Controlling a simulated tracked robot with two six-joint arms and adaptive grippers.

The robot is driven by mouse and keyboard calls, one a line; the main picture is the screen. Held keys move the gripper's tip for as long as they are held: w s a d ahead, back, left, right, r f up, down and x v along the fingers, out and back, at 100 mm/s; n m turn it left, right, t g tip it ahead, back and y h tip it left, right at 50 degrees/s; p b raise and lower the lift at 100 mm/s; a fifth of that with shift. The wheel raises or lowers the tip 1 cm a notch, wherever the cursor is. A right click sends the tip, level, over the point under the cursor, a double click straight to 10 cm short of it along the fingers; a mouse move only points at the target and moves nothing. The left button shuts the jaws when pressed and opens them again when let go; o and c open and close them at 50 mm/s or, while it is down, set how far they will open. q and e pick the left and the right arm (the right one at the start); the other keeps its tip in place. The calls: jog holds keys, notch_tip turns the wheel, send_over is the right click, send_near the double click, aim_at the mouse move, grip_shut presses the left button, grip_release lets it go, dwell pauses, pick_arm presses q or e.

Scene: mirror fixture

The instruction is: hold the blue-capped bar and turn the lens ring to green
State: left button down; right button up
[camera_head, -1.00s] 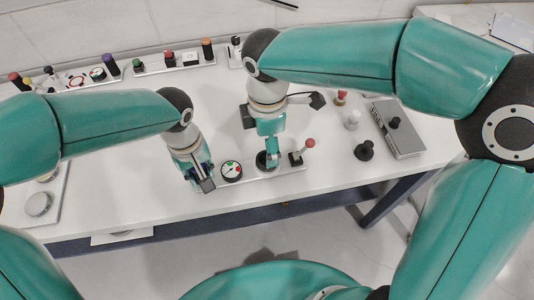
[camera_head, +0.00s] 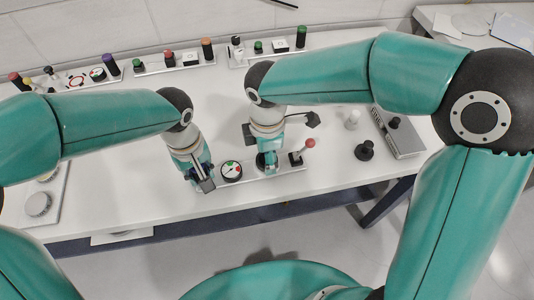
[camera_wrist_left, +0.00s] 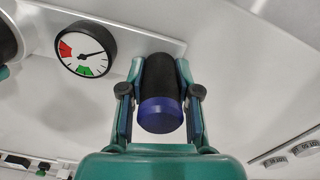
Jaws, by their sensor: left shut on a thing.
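My left gripper (camera_wrist_left: 160,100) is shut around the black bar with the blue cap (camera_wrist_left: 161,114), one finger on each side. In the head view my left gripper (camera_head: 201,180) stands at the left end of the fixture plate (camera_head: 248,183) and mostly hides the bar. A round white dial (camera_head: 231,171) with red and green sectors sits beside it. In the left wrist view the dial's needle (camera_wrist_left: 92,54) points away from both sectors. My right gripper (camera_head: 268,160) is down at the black lens ring (camera_head: 262,162) right of the dial; its finger opening is unclear.
A red-knobbed lever (camera_head: 309,144) stands close to the right of my right gripper. A black knob (camera_head: 364,150) and a grey box (camera_head: 403,138) are farther right. Plates with coloured posts (camera_head: 207,49) line the back. The table front edge is close.

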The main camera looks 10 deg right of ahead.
jog(key=shift+c, duration=1.2)
jog(key=m, duration=0.5)
jog(key=shift+m, duration=2.3)
jog(key=o, duration=1.2)
